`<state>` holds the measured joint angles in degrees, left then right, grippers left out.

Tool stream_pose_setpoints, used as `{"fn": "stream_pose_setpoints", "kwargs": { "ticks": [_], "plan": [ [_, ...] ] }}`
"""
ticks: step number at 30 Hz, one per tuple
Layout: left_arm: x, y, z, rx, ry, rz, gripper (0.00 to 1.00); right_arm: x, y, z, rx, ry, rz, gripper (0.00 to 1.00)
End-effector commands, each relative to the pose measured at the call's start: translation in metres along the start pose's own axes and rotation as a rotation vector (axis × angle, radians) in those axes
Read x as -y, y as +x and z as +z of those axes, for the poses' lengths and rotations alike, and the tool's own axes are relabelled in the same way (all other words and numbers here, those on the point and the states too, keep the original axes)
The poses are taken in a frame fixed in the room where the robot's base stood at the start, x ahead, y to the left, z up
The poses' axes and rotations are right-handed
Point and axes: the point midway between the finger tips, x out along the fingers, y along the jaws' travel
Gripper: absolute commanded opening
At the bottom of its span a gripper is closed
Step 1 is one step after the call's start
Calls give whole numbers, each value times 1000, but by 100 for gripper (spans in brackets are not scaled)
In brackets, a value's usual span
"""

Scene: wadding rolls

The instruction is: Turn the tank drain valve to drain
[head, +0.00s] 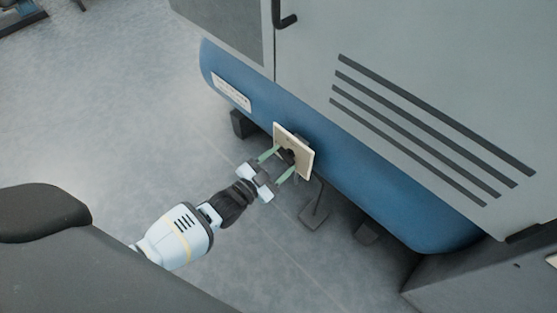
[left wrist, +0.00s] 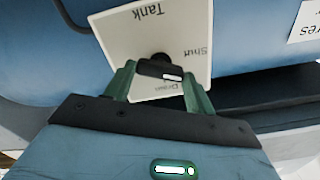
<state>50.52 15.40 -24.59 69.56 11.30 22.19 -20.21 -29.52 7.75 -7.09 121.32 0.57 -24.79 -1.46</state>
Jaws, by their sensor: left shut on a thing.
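The drain valve's black handle (head: 288,156) sits on a pale square plate (head: 302,149) on the blue lower panel of the machine. In the left wrist view the handle (left wrist: 154,68) lies between my green fingers, with a white mark on it. The plate (left wrist: 140,35) reads "Tank", "Shut" and "Drain", upside down; "Drain" is partly hidden by the handle and fingers. My left gripper (head: 283,161) is shut on the handle, a finger on each side. I cannot tell exactly which label the handle points to. My right gripper is not in view.
The grey machine body (head: 430,60) with dark vent slots rises above the blue panel (head: 390,200). A white label (head: 231,92) is left of the plate. Dark feet and a pedal-like part (head: 314,213) stand below. The floor (head: 110,120) at left is clear.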

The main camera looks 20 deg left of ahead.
Motion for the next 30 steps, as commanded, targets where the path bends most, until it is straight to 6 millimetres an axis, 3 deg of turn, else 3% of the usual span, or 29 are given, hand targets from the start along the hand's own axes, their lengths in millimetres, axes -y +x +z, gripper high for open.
{"fn": "stream_pose_setpoints", "kwargs": {
  "ticks": [30],
  "plan": [
    [-2, 0, 2, 1, 928, 0, 32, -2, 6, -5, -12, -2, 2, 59]
  ]
}}
